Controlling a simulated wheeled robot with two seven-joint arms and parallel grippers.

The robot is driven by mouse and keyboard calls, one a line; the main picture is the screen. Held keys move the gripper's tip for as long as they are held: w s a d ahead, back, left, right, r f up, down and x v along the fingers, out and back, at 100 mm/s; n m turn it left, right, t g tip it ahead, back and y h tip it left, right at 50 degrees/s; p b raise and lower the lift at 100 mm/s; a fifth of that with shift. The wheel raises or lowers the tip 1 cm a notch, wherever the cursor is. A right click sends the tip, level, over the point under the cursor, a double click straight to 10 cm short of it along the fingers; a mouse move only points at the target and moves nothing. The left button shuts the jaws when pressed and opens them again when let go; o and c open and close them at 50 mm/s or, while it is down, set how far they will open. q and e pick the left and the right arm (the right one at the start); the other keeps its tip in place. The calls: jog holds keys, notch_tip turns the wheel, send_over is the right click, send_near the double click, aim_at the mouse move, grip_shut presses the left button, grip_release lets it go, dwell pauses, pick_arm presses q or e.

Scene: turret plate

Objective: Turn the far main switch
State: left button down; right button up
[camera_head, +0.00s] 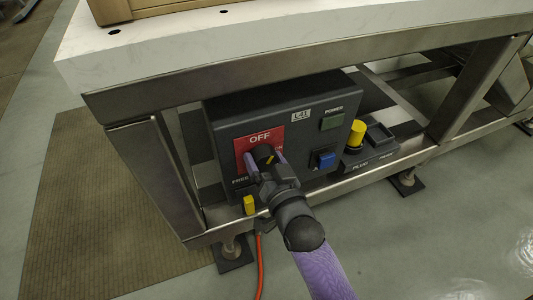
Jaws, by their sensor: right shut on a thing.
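A dark switch box (293,101) sits on the metal frame under the white table, with a red label (246,139) reading "OFF" on its front. The black main switch (264,151) with a yellow mark is on this red label. My right gripper (262,164) is at the label with its fingers around the switch, shut on it. The gripper and wrist hide the lower part of the label and some of the text beside it. My left gripper is not in view.
Right of the switch are a blue button (325,160) and a dark "POWER" square (332,121). A yellow knob (356,134) stands on a low unit beside the box. A yellow piece (249,205) sits below. The table edge (250,42) overhangs the box.

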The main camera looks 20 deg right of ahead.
jog(key=m+p, duration=0.2)
jog(key=m, duration=0.2)
jog(key=shift+d+r+m, duration=0.1)
jog(key=shift+m, duration=0.2)
jog(key=m+p, duration=0.1)
jog(key=m, duration=0.2)
jog(key=shift+m, duration=0.3)
jog(key=m, duration=0.2)
jog(key=shift+f+m+p, duration=0.25)
jog(key=shift+m+p, duration=0.05)
jog(key=shift+p, duration=0.05)
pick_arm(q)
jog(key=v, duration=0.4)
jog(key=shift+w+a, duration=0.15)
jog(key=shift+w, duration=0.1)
pick_arm(e)
jog(key=shift+m, duration=0.6)
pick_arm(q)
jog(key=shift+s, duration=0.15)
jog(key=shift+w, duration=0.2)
